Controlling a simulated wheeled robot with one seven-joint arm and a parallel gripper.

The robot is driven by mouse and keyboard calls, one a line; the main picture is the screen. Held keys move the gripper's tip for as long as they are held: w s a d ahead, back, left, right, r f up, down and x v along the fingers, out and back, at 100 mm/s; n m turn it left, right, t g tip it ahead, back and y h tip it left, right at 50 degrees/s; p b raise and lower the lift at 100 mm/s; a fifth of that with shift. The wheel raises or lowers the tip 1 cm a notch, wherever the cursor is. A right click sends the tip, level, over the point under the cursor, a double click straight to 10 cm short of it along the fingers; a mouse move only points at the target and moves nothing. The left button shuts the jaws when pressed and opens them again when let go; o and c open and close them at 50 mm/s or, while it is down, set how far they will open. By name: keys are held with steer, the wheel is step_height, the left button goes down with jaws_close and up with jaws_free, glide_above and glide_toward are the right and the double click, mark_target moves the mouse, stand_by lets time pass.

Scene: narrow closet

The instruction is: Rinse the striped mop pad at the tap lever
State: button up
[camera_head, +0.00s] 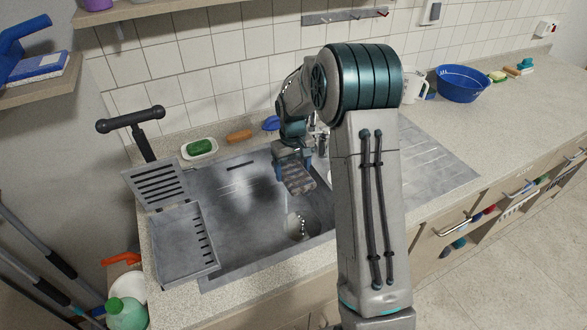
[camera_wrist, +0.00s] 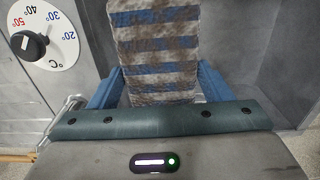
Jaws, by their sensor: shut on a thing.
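The mop pad (camera_wrist: 155,50) has blue and whitish stripes with brown dirt smears. My gripper (camera_wrist: 157,84) is shut on it, one blue finger at each side. In the head view the pad (camera_head: 299,178) hangs tilted from my gripper (camera_head: 292,163) above the sink basin (camera_head: 245,205). Part of a chrome tap (camera_head: 321,140) shows right behind the gripper, mostly hidden by my arm; I cannot make out its lever. In the wrist view a round temperature dial (camera_wrist: 62,40) with a black knob is at the upper left, apart from the pad.
A slotted grey tray (camera_head: 183,245) sits at the basin's left side, with a black-handled tool (camera_head: 133,121) behind it. A dish with a green sponge (camera_head: 201,147) and an orange brush (camera_head: 239,136) lie behind the sink. A blue basin (camera_head: 463,84) stands on the right counter.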

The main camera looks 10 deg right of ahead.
steer(key=shift+d, duration=0.15)
steer(key=shift+d, duration=0.45)
steer(key=shift+a, duration=0.25)
steer(key=shift+a, duration=0.4)
steer(key=shift+d, duration=0.2)
steer(key=shift+d, duration=0.45)
steer(key=shift+a, duration=0.2)
steer(key=shift+a+b, duration=0.3)
steer(key=shift+a, duration=0.15)
steer(key=shift+d, duration=0.15)
